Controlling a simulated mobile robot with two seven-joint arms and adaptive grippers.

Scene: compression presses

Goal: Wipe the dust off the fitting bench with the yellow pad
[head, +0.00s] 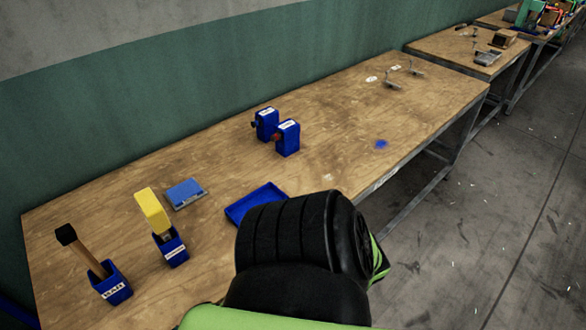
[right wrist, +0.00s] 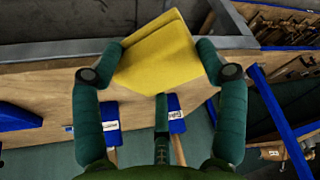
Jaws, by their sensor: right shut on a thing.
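In the right wrist view, my right gripper (right wrist: 160,56) has its two dark green fingers closed on opposite sides of a yellow pad (right wrist: 155,58). In the head view, a yellow block (head: 152,212) stands upright in a labelled blue holder (head: 172,249) on the fitting bench (head: 330,120), with no gripper at it. I cannot tell how it relates to the held pad. A small blue powdery patch (head: 381,144) lies on the bench towards its right end. My right gripper is not visible in the head view, and my left gripper is not in view.
A dark-headed, wooden-handled tool (head: 82,250) stands in another blue holder (head: 113,288). A blue and grey box (head: 186,193), a blue tray (head: 240,213) and two blue devices (head: 287,138) occupy the bench. Small metal parts (head: 391,84) lie far right. My black arm link hides the front edge.

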